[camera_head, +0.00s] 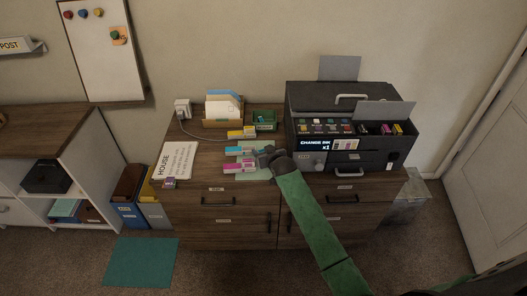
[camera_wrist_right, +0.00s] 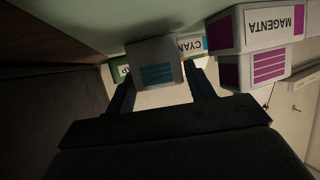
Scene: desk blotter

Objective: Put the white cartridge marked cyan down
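The white cartridge marked cyan (camera_head: 234,150) is on or just over the pale green blotter (camera_head: 264,174) on the cabinet top. In the right wrist view, a white cartridge end with cyan stripes (camera_wrist_right: 153,65) sits between the two fingers of my right gripper (camera_wrist_right: 160,85), close to the blotter, and a CYAN label (camera_wrist_right: 190,45) shows just beside it. The fingers appear to be along its sides; any gap is hard to see. In the head view my right gripper (camera_head: 262,154) is at the cartridge's right end. My left gripper is not in view.
White-and-magenta cartridges (camera_head: 240,167) lie close in front, right in the wrist view (camera_wrist_right: 268,68). A yellow cartridge (camera_head: 242,132) lies behind. The printer (camera_head: 312,160) stands right, a HOUSE sheet (camera_head: 178,160) left, an envelope holder (camera_head: 222,123) and green tray (camera_head: 264,126) at the back.

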